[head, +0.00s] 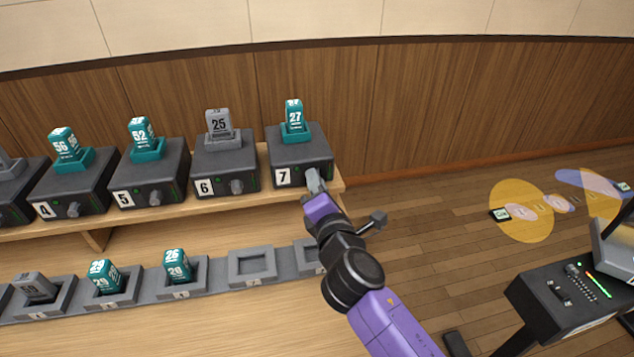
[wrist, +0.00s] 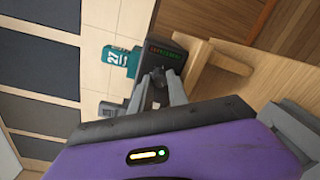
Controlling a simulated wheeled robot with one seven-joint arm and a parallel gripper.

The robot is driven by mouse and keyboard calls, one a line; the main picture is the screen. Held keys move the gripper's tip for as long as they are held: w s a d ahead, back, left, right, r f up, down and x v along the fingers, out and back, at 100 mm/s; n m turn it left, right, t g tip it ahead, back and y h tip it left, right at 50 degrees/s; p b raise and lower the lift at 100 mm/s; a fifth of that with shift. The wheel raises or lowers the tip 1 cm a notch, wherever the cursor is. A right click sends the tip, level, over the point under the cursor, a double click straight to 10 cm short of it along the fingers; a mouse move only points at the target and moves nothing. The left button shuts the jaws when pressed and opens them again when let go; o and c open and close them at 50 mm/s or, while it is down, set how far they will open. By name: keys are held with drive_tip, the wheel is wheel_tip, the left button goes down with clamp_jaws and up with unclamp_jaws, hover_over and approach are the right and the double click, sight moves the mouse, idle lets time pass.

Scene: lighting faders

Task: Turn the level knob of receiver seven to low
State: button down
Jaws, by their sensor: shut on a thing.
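Receiver seven (head: 300,157) is a dark box with a white 7 label on its front, at the right end of the shelf. A teal pack marked 27 (head: 294,117) stands upright in the holder on top of it. My gripper (head: 313,180) is at the box's front, right of the label. In the wrist view my gripper's fingers (wrist: 161,86) are shut around the dark level knob (wrist: 159,92) on the box's front. The fingers hide most of the knob, so its setting cannot be read. A lit level strip (wrist: 165,50) shows on the front.
Receivers 6 (head: 226,168), 5 (head: 150,178) and 4 (head: 73,190) stand to the left with their own knobs. Below is a row of grey trays (head: 252,266), some holding packs. A lighting console (head: 570,295) stands at the right. Wood floor lies between.

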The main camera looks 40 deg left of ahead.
drive_tip(key=shift+f, duration=0.1)
drive_tip(key=c, duration=1.3)
unclamp_jaws()
drive_tip(key=shift+p+v, duration=0.6)
drive_tip(key=shift+v, duration=3.3)
